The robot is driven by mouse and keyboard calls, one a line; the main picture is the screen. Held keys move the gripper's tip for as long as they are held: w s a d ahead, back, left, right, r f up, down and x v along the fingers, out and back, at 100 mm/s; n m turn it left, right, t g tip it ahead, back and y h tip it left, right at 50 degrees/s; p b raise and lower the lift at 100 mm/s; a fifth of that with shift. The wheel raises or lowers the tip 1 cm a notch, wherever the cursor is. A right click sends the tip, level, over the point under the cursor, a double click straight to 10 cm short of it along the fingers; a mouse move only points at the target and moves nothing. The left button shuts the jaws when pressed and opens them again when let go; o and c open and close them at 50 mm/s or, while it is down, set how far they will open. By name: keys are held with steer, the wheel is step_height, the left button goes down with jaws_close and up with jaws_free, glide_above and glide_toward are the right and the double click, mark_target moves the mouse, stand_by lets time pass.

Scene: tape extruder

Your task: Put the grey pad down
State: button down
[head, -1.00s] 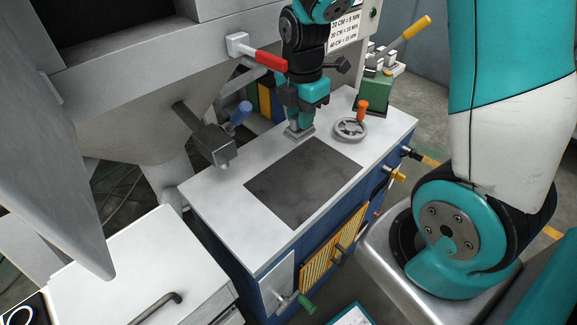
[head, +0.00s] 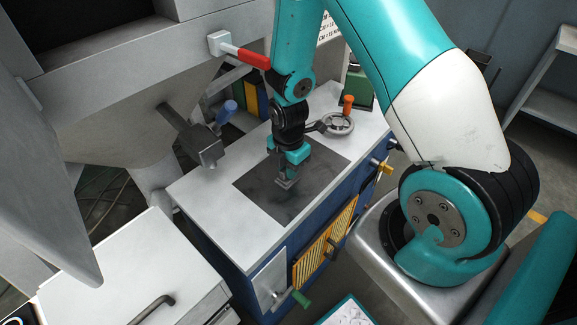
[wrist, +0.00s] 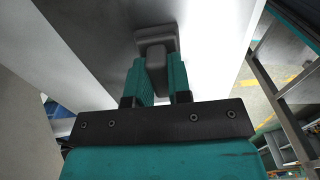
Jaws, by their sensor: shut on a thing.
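My gripper (head: 287,173) is shut on the grey pad (head: 286,184), which has a flat plate and a narrower block as its grip. The pad hangs below the fingers, over the dark square area (head: 258,190) of the white bench top. I cannot tell whether it touches the surface. In the wrist view, the teal fingers (wrist: 160,78) are on both sides of the pad's block, and the pad's plate (wrist: 157,38) shows beyond the fingertips.
A handwheel with an orange knob (head: 338,122) stands at the bench's back right. A red-handled lever (head: 245,56) is above at the left, and a blue-handled lever (head: 226,112) is left of the bench. The front of the white bench top (head: 235,240) is clear.

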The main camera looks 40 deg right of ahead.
steer(key=c, duration=1.1)
jaws_free()
steer(key=shift+o, duration=0.2)
step_height(320, 180, up, 12)
